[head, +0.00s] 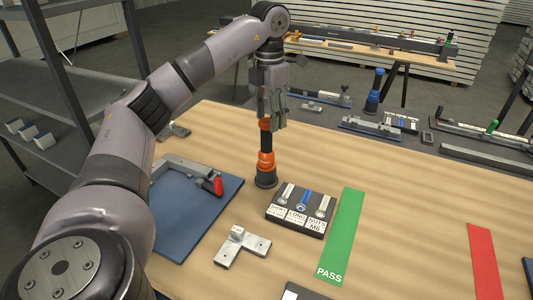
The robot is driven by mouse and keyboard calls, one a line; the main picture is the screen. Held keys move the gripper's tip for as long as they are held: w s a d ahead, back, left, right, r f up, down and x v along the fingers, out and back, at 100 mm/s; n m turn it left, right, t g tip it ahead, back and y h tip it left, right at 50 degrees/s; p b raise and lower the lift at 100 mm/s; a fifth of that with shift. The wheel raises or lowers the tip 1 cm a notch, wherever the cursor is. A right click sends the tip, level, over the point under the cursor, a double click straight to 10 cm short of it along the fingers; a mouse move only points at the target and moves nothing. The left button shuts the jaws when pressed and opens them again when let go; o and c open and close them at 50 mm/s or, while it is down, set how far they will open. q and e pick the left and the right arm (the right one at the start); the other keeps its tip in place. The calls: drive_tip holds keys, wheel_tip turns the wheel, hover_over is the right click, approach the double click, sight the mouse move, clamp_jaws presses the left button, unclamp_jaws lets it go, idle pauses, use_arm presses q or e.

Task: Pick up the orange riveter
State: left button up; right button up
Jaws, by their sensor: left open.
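The orange riveter (266,160) stands upright on the wooden table in the head view, with a black grip and a dark round base. My left gripper (270,118) points down directly over it, with its fingers at the riveter's top. The fingers partly hide the riveter's upper end, and I cannot tell whether they touch it. The left gripper is open. My right gripper is not in view.
Right of the riveter lies a black tray (272,214) with labelled compartments, then a green PASS strip (343,235). A metal bracket (242,248) lies in front. A blue mat (190,238) with a red-handled clamp (217,186) is at left. A red strip (484,262) lies far right.

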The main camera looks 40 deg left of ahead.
sight(267, 133)
use_arm(q)
drive_tip(key=shift+s+a+f+p, duration=0.15)
drive_tip(key=shift+f+p, duration=0.15)
drive_tip(key=shift+f, duration=1.1)
drive_tip(key=shift+s+f+p, duration=0.1)
drive_tip(key=shift+f+p, duration=0.2)
drive_tip(key=shift+f, duration=1.1)
drive_tip(key=shift+c, duration=0.6)
clamp_jaws()
